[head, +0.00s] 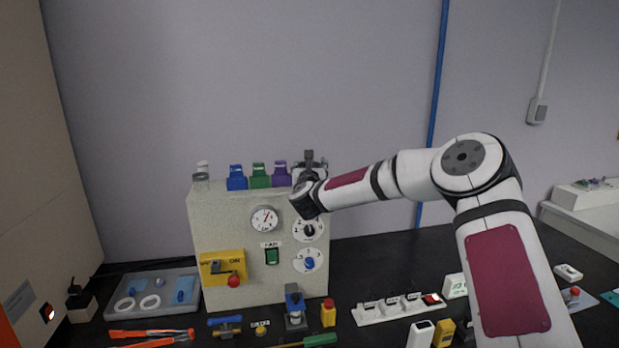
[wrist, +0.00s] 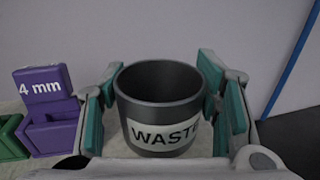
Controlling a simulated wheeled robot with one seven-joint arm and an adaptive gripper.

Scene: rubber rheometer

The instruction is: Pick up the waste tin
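The waste tin is a dark grey open-topped cylinder with a white "WASTE" label (wrist: 160,100), in the middle of the wrist view. It stands upright and looks empty inside. My gripper (wrist: 161,85) has its teal-padded fingers on either side of the tin, close to its walls. Whether the pads press on it or leave a thin gap is not clear. In the head view my gripper (head: 309,168) is at the top right of the beige instrument cabinet (head: 215,220), and it mostly hides the tin there.
A purple "4 mm" holder (wrist: 50,110) and a green one (wrist: 10,140) stand left of the tin. A blue holder (head: 236,178) and a small jar (head: 201,178) are further left on the cabinet. Tools and a grey tray (head: 180,312) lie on the dark bench below.

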